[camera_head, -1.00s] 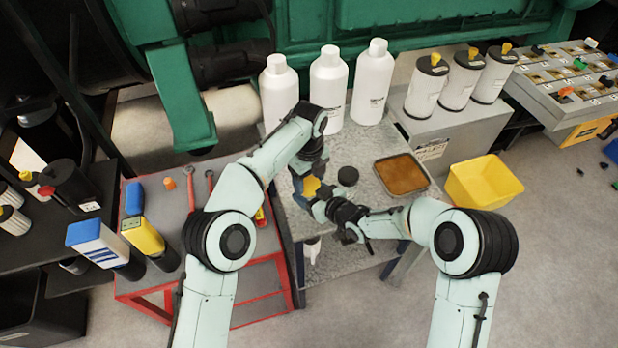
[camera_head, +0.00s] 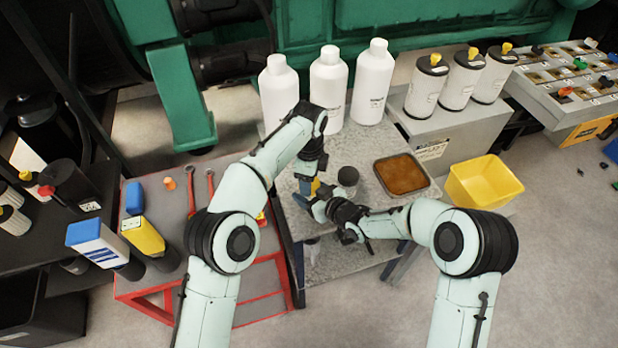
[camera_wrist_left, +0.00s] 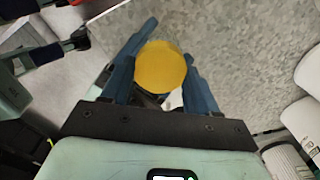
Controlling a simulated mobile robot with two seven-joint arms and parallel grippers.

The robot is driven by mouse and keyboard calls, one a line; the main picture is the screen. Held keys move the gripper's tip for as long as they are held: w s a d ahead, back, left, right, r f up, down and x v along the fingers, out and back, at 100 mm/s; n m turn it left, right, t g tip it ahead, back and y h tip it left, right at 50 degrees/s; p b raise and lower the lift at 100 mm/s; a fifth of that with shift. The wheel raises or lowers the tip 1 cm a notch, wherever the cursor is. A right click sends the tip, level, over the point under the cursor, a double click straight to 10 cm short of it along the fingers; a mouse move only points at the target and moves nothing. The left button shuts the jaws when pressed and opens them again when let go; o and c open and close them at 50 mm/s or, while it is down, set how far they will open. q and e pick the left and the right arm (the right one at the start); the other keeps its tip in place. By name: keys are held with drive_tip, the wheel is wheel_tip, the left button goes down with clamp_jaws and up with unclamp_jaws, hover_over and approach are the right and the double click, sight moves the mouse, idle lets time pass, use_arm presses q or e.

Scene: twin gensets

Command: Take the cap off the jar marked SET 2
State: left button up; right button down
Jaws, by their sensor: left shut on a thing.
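A round yellow cap (camera_wrist_left: 160,68) sits between the blue fingers of my left gripper (camera_wrist_left: 160,78) in the left wrist view. The fingers are shut on it from both sides. In the head view my left gripper (camera_head: 308,186) points down over the grey table, and a bit of the yellow (camera_head: 315,186) shows beside it. My right gripper (camera_head: 314,202) is just in front of it, close by; its fingers are partly hidden, so its opening is unclear. The jar body is mostly hidden under the cap and grippers. I cannot read a SET 2 mark.
A tray of brown liquid (camera_head: 402,174) and a yellow bin (camera_head: 484,182) lie further right. White bottles (camera_head: 328,85) stand at the table's back. A red cart (camera_head: 190,215) is on the left.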

use_arm(q)
drive_tip(key=o, duration=1.2)
drive_tip(key=shift+c, duration=0.2)
drive_tip(key=shift+r, duration=2.3)
drive_tip(key=shift+c, duration=0.3)
drive_tip(key=r+m, duration=0.1)
drive_tip(key=m, duration=0.2)
drive_tip(key=shift+d+r+m, duration=0.3)
drive_tip(key=shift+d+r, duration=0.1)
drive_tip(key=m, duration=0.1)
drive_tip(key=r+m, duration=0.1)
drive_tip(key=shift+a+r+m, duration=0.2)
drive_tip(key=shift+a+m, duration=0.1)
drive_tip(key=shift+m, duration=0.1)
drive_tip(key=shift+a+f, duration=0.15)
drive_tip(key=shift+f, duration=3.8)
